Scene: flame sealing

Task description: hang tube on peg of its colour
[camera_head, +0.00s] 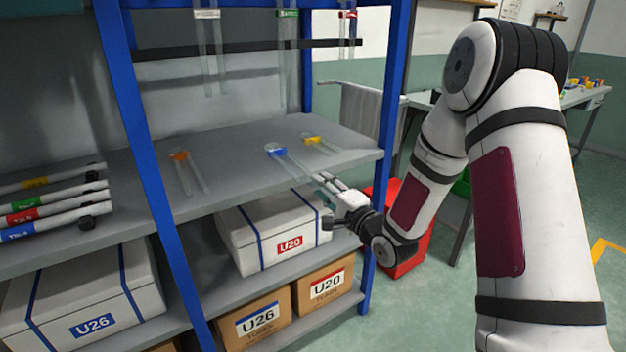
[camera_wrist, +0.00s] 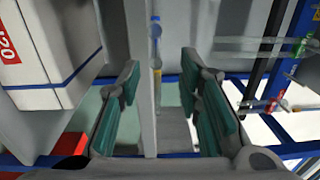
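A clear double tube with a blue clip (camera_head: 275,150) lies on the grey shelf (camera_head: 235,150), its free end pointing towards my gripper (camera_head: 324,181). Similar tubes with an orange clip (camera_head: 180,156) and a yellow clip (camera_head: 312,138) lie on either side. Tubes with white (camera_head: 207,14), green (camera_head: 287,13) and red (camera_head: 348,14) clips hang above. The pegs themselves are not clear. My gripper is at the shelf's front edge. In the wrist view, my gripper (camera_wrist: 163,95) is open, with the shelf edge between its fingers; the blue clip (camera_wrist: 155,28) shows beyond.
A dark bar (camera_head: 250,45) crosses behind the hanging tubes. Blue posts (camera_head: 145,150) frame the shelf. Marked rods (camera_head: 50,200) lie at the left.

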